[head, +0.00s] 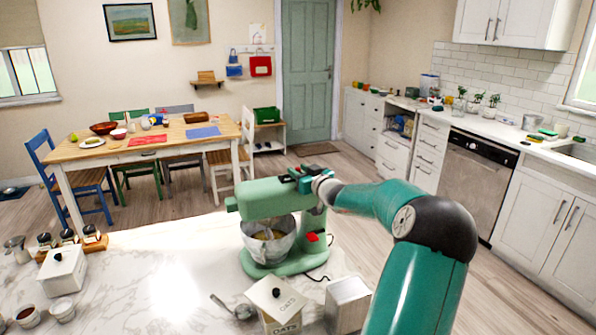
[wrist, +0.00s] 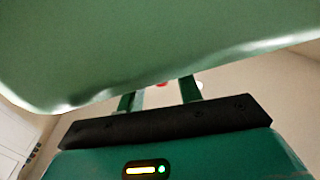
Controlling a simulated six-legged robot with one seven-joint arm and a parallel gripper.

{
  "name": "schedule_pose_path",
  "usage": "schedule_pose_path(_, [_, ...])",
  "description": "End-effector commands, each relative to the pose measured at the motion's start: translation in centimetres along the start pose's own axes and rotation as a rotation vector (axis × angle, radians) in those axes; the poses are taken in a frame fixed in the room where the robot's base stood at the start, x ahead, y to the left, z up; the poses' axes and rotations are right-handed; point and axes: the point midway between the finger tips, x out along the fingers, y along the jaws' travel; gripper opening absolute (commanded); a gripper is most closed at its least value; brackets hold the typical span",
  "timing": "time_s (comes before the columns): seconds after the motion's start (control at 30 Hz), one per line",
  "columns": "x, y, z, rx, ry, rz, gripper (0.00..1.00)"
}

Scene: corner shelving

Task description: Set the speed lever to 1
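The green stand mixer (head: 262,203) stands on the marble counter with a metal bowl (head: 268,240) under its head. A red part (head: 312,237) shows on its right side, low on the column; I cannot tell whether this is the speed lever, and its setting cannot be read. My gripper (head: 296,175) is at the back right of the mixer head, partly overlapping it in the picture. In the wrist view the mixer head (wrist: 150,50) fills the top and hides the fingertips. My gripper's fingers (wrist: 161,98) stand apart, with a small red thing (wrist: 162,85) visible between them.
A white box marked OATS (head: 277,303), a ladle (head: 236,308) and a metal-looking box (head: 348,302) stand in front of the mixer. A lidded white box (head: 63,272) and small jars are at the left. The counter between is clear.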

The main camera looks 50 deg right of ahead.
Motion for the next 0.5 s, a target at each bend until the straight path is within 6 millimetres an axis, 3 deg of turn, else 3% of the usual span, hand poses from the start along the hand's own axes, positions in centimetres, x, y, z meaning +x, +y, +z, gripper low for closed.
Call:
schedule_pose_path(0.1, [0.93,-0.08,0.03,0.001,0.001,-0.001,0.35])
schedule_pose_path(0.37, [1.10,-0.04,0.01,0.000,0.000,0.000,0.35])
schedule_pose_path(0.4, [1.10,-0.04,0.01,0.000,0.000,0.000,0.33])
schedule_pose_path(0.5, [1.08,-0.04,0.00,0.000,0.000,0.000,0.14])
